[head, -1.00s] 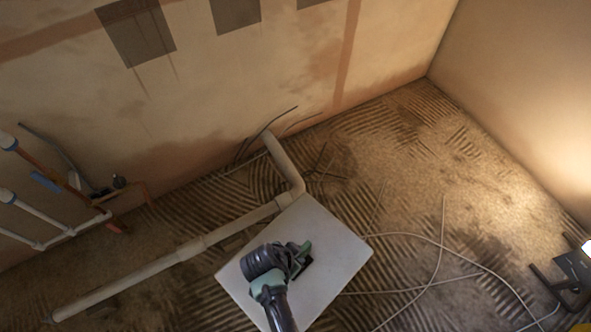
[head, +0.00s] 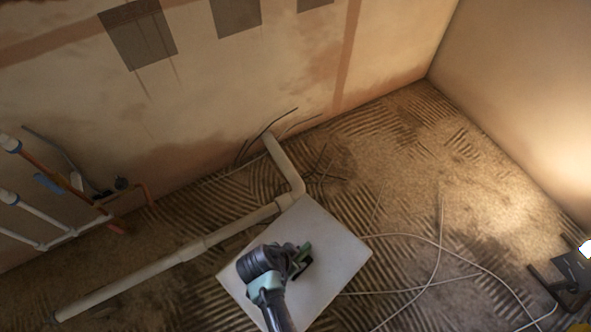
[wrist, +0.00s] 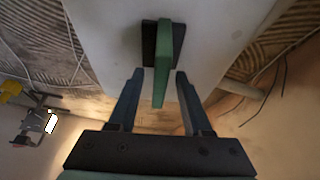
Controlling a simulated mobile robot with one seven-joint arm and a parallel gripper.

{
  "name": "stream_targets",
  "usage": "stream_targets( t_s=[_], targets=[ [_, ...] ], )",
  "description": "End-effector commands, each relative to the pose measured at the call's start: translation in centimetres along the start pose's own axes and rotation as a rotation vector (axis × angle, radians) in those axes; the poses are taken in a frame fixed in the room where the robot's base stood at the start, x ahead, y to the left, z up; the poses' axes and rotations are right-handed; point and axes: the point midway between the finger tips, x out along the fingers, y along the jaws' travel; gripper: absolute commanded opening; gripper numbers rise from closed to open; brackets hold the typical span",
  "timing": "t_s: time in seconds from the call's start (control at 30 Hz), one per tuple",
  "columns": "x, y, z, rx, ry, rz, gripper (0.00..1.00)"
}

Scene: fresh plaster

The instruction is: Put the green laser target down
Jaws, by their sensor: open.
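The green laser target (wrist: 165,60) is a thin green plate standing on a black base (wrist: 149,42). Its base rests on the pale board (wrist: 100,38). My gripper (wrist: 160,78) is open, with one finger on each side of the plate's near end and visible gaps between. In the head view the target (head: 304,250) is partly hidden by my gripper (head: 292,262), above the pale board (head: 338,246).
A pale pipe (head: 190,248) runs along the floor to the board's back corner. Loose cables (head: 440,245) lie on the right. A lit work lamp (head: 575,268) stands at the right edge. Copper and white pipes (head: 75,190) are at the left wall. Ridged floor is open behind the board.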

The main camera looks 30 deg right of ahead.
Motion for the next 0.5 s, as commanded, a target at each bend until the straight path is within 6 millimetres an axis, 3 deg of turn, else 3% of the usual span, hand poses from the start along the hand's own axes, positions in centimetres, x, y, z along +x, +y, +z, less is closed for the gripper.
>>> stream_targets(
  t_s=[0.03,0.2,0.5],
  targets=[
    [-1.8,-0.1,-0.2,-0.002,0.0,-0.003,0.49],
    [-5.6,0.0,-0.2,-0.002,0.0,-0.003,0.49],
    [-9.8,0.0,-0.1,-0.002,0.0,-0.001,0.49]
  ],
)
